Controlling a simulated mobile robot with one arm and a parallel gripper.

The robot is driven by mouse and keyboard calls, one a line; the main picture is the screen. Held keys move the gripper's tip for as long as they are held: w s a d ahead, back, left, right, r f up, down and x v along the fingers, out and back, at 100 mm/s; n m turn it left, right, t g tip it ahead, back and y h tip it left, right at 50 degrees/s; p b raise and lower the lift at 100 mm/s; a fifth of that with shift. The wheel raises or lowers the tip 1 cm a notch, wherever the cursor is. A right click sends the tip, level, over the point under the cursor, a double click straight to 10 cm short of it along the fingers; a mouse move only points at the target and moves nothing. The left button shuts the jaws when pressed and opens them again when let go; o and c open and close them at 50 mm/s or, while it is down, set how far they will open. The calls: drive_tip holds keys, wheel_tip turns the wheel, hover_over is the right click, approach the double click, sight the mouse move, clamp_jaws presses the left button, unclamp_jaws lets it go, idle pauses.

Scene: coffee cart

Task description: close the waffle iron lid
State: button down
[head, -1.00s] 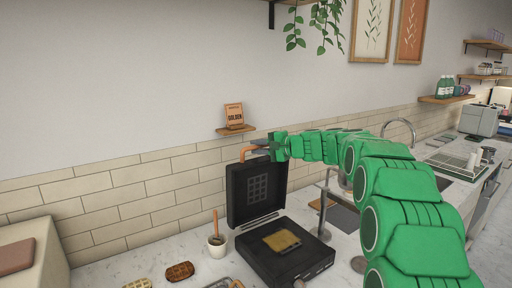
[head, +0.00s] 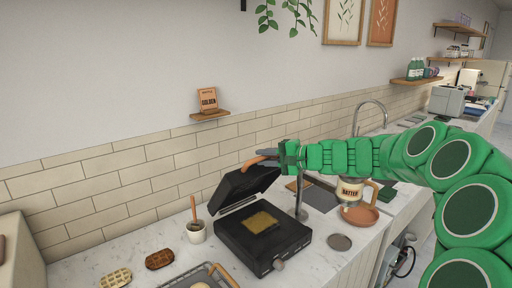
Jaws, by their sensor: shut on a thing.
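The black waffle iron (head: 262,252) stands on the counter with its lid (head: 243,185) part-way open, tilted forward over the base. A golden-brown waffle or batter patch (head: 260,222) lies on the lower plate. The lid's orange-brown handle (head: 256,161) sticks out at its top edge. My green gripper (head: 272,156) is at this handle and shut on it, reaching in from the right. The fingertips are small and partly merge with the handle in the head view.
A white cup with a wooden-handled tool (head: 196,232) stands left of the iron. A batter jug (head: 350,192) and a round grey disc (head: 339,242) are to the right.

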drive_tip(key=s+d+f, duration=0.2)
drive_tip(key=f, duration=0.1)
drive_tip(key=shift+s+d, duration=0.2)
drive_tip(key=shift+d, duration=0.05)
drive_tip(key=shift+s+d+f+y, duration=0.4)
drive_tip(key=shift+s+d+f, duration=0.2)
drive_tip(key=shift+f, duration=0.1)
drive_tip(key=s+d+f+n+t+y, duration=0.1)
drive_tip(key=s+d+f+y, duration=0.2)
drive_tip(key=f, duration=0.4)
drive_tip(key=s+d+f+n+t+y, duration=0.1)
drive_tip(key=s+d+f+n+y, duration=0.1)
drive_tip(key=f, duration=0.5)
drive_tip(key=shift+s+d+f+y, duration=0.3)
drive_tip(key=shift+s+d+y, duration=0.15)
drive_tip(key=shift+y, duration=0.05)
drive_tip(key=c, duration=1.1)
unclamp_jaws()
drive_tip(key=v, duration=0.8)
